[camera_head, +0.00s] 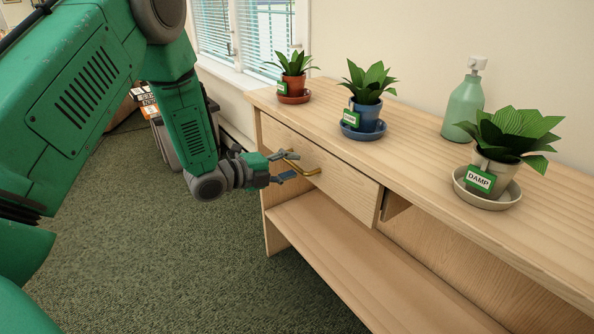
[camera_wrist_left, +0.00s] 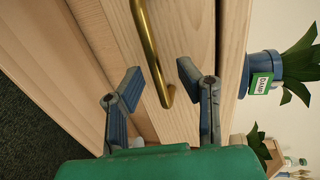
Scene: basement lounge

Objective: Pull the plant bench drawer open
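The plant bench (camera_head: 450,190) is pale wood and runs along the wall in the head view. Its drawer front (camera_head: 340,185) is under the left end of the top and carries a brass bar handle (camera_head: 303,168). I cannot tell whether the drawer stands slightly out. My left gripper (camera_head: 284,165) is at the handle, with its fingers apart. In the left wrist view, the drawer front (camera_wrist_left: 185,30) fills the middle. The brass handle (camera_wrist_left: 151,45) runs between the open fingers of my left gripper (camera_wrist_left: 160,77), with no clear grip on it. My right gripper is out of view.
Potted plants stand on the bench top: one in a terracotta pot (camera_head: 294,84), one in a blue pot (camera_head: 366,115), one tagged DAMP (camera_head: 495,176). A green bottle (camera_head: 463,106) is near the wall. A lower shelf (camera_head: 350,250) lies below the drawer.

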